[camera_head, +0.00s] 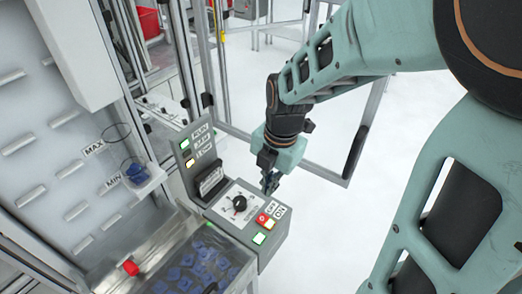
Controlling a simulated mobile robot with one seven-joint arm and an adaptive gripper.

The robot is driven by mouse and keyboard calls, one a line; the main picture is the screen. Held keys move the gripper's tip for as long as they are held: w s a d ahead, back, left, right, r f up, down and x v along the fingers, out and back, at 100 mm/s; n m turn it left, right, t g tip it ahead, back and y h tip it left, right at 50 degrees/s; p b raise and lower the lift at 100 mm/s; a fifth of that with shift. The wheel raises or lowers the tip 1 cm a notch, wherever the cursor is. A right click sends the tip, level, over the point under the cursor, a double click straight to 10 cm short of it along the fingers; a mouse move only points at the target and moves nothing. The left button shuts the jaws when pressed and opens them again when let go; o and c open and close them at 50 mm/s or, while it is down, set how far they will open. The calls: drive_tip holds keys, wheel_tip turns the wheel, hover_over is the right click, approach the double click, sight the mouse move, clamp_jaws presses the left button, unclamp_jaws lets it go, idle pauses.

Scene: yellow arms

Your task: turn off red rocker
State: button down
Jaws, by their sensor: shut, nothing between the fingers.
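The red rocker (262,219) sits on the sloped top of a grey control box (243,214), at its right side, beside white label plates. Whether the rocker is pressed on or off is too small to tell. My gripper (269,190) hangs just above and behind the rocker, near the box's back right edge. Its fingers are shut, with nothing in them. It looks apart from the rocker, but the exact gap cannot be told.
A black knob (239,203) and a lit green-white button (259,239) share the box top. An upright panel with indicator lights (197,147) stands behind left. A clear bin of blue parts (200,264) is front left. Metal frame posts stand behind; the floor at right is clear.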

drive_tip(key=b, duration=1.1)
approach(262, 218)
drive_tip(key=f, duration=0.6)
drive_tip(key=shift+w+a+f, duration=0.15)
drive_tip(key=shift+a+f, duration=0.2)
drive_tip(key=shift+a+f, duration=0.15)
drive_tip(key=shift+f, duration=0.25)
drive_tip(key=shift+w, duration=0.1)
